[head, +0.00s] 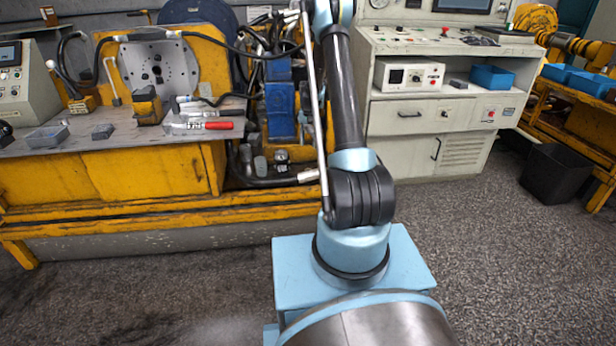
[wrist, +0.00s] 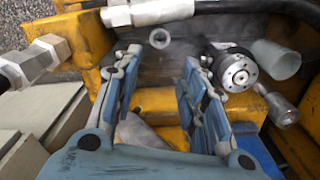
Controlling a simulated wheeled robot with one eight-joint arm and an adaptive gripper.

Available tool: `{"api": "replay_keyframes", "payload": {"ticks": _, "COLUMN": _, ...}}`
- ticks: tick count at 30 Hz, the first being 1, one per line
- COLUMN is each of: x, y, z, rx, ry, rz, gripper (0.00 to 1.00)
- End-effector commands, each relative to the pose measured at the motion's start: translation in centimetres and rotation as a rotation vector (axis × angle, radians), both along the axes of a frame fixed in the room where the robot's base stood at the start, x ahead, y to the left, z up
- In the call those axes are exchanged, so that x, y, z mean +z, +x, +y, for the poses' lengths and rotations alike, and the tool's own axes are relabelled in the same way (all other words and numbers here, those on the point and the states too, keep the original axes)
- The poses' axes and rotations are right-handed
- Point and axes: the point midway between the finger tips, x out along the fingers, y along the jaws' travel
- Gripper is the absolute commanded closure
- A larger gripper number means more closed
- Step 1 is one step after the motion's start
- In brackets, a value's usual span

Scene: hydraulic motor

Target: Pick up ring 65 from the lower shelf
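A small pale metal ring (wrist: 159,38) lies on a dark grey surface in the wrist view, just beyond the fingertips and roughly centred between them. I cannot read a label, so I cannot tell if it is ring 65. My gripper (wrist: 158,62) has its two blue fingers spread open, with nothing held between them. The gripper does not show in the head view, where my arm rises out of the top of the picture. The lower shelf (head: 262,182) of the yellow bench holds small cylindrical parts, partly hidden by my arm.
In the wrist view, a round metal fitting (wrist: 234,70), a translucent cup (wrist: 275,60) and a smaller metal cylinder (wrist: 281,109) crowd the right finger. A hose fitting (wrist: 150,11) crosses beyond the ring. Another fitting (wrist: 35,60) lies left.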

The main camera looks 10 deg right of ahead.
Motion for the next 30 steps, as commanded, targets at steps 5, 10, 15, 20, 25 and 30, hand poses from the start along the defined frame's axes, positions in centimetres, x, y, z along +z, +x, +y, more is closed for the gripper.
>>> {"api": "replay_keyframes", "payload": {"ticks": 5, "x": -1.6, "y": 0.4, "z": 0.0, "rx": -0.005, "ry": 0.0, "rz": 0.002, "gripper": 0.61}}
{"api": "replay_keyframes", "payload": {"ticks": 10, "x": -4.2, "y": 0.4, "z": 0.0, "rx": -0.005, "ry": 0.0, "rz": 0.002, "gripper": 0.61}}
{"api": "replay_keyframes", "payload": {"ticks": 15, "x": -7.1, "y": 0.4, "z": 0.0, "rx": -0.004, "ry": 0.0, "rz": 0.002, "gripper": 0.61}}
{"api": "replay_keyframes", "payload": {"ticks": 20, "x": -9.7, "y": 0.4, "z": 0.0, "rx": -0.004, "ry": 0.0, "rz": 0.002, "gripper": 0.61}}
{"api": "replay_keyframes", "payload": {"ticks": 25, "x": -11.7, "y": 0.4, "z": 0.0, "rx": -0.004, "ry": 0.0, "rz": 0.002, "gripper": 0.61}}
{"api": "replay_keyframes", "payload": {"ticks": 30, "x": -12.5, "y": 0.4, "z": 0.0, "rx": -0.004, "ry": 0.0, "rz": 0.002, "gripper": 0.61}}
